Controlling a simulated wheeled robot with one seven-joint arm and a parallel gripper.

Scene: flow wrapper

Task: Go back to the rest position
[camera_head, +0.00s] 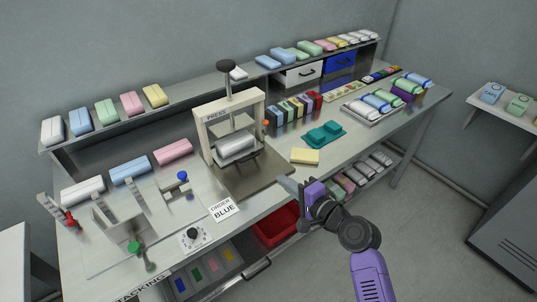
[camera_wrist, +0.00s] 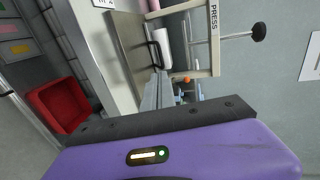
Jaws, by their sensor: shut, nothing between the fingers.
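My gripper (camera_head: 290,187) is shut and empty in the head view. It hangs in the air at the front edge of the workbench (camera_head: 345,157), in front of the press (camera_head: 229,128). In the wrist view my shut fingers (camera_wrist: 158,92) point toward the press (camera_wrist: 213,38), which appears sideways. A white wrapped pack (camera_head: 236,147) sits in the press, apart from my gripper. My purple arm reaches up from the lower right of the head view.
A yellow block (camera_head: 305,156) and a teal fixture (camera_head: 324,134) lie on the bench near my gripper. A red bin (camera_head: 277,226) stands below, and it also shows in the wrist view (camera_wrist: 60,105). A card reads "ORDER BLUE" (camera_head: 223,209).

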